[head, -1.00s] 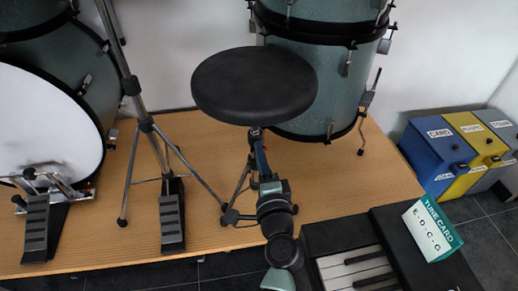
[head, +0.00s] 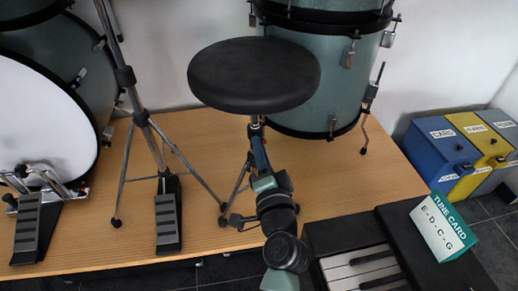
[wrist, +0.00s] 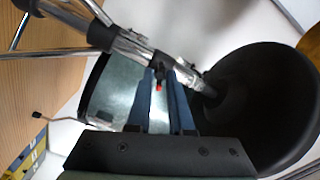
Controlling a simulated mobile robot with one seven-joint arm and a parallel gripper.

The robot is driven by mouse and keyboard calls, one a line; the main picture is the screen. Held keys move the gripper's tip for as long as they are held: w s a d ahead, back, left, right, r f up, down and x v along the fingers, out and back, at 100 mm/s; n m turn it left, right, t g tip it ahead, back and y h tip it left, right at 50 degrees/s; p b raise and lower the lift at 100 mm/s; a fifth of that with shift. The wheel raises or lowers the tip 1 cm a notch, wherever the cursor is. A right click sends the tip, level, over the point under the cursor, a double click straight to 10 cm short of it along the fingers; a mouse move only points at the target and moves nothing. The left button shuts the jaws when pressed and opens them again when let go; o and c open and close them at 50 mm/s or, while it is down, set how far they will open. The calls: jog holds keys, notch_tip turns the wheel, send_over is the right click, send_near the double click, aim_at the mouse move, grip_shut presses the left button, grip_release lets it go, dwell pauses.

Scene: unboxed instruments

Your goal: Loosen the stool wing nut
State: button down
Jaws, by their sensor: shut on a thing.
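The stool has a round black seat (head: 254,75) on a chrome post with tripod legs; it stands on the wooden platform in front of a drum. In the wrist view the stool post (wrist: 130,45) runs diagonally into the dark seat (wrist: 255,95). My gripper (wrist: 161,74) has its two blue fingers at the post, just below the seat, closed on the small dark wing nut (wrist: 161,67). A small red bit shows between the fingers. The fingers hide most of the nut. In the head view my gripper (head: 257,140) reaches the post from the front.
A keyboard (head: 365,270) with a tune card (head: 443,226) is at the front right. A stand and pedal (head: 168,222) are left of the stool, with the platform (head: 345,185) bare to its right. Blue, yellow and grey boxes (head: 437,155) stand at far right.

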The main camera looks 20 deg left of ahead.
jog(key=shift+f, duration=0.1)
jog(key=shift+n+b, duration=2.15)
jog(key=shift+n, duration=0.25)
